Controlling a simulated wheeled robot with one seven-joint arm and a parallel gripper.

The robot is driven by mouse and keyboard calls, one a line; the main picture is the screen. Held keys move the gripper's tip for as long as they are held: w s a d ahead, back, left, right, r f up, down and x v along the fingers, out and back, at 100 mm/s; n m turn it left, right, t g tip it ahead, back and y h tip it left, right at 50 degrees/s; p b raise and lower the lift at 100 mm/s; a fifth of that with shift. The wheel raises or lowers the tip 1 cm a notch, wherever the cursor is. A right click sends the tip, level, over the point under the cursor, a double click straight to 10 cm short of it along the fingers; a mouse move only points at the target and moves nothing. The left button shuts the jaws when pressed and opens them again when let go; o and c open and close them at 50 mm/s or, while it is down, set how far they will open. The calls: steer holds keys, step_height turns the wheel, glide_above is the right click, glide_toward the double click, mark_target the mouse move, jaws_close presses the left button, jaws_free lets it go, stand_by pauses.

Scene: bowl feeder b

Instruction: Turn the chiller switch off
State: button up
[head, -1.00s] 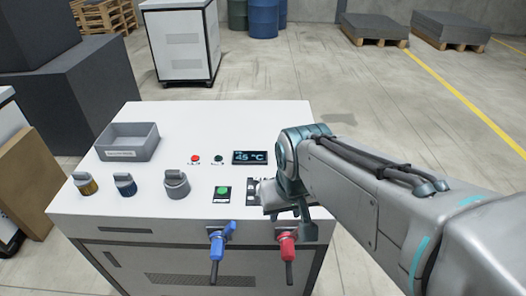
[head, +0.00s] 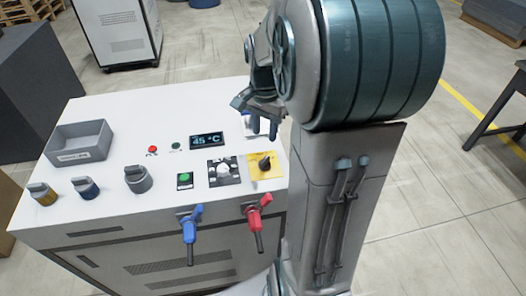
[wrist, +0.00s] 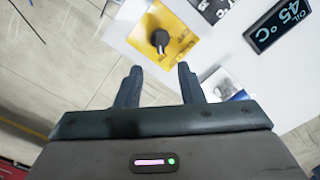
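My gripper (head: 264,128) is above the right back part of the white control panel (head: 130,115). Its fingers, in the wrist view (wrist: 159,72), are apart with nothing between them. A black rotary knob on a yellow plate (head: 265,160) is in front of the fingers; the wrist view shows it just beyond the fingertips (wrist: 160,40). A small blue-and-white fitting (wrist: 226,88) beside the right finger in the wrist view is partly hidden. A light knob on a black-and-white plate (head: 222,170) is left of the yellow plate. I cannot read which one is labelled chiller.
A display (head: 207,140) reads 45 °C. A green button (head: 185,180), a red indicator (head: 153,149), several rotary knobs and a grey bin (head: 80,142) are further left. Blue (head: 191,222) and red (head: 256,213) valve handles stick out from the front. A dark table (head: 505,100) stands right.

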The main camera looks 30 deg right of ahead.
mark_target(265, 160)
step_height(265, 160, down, 10)
steer(key=shift+f, duration=0.2)
jaws_close()
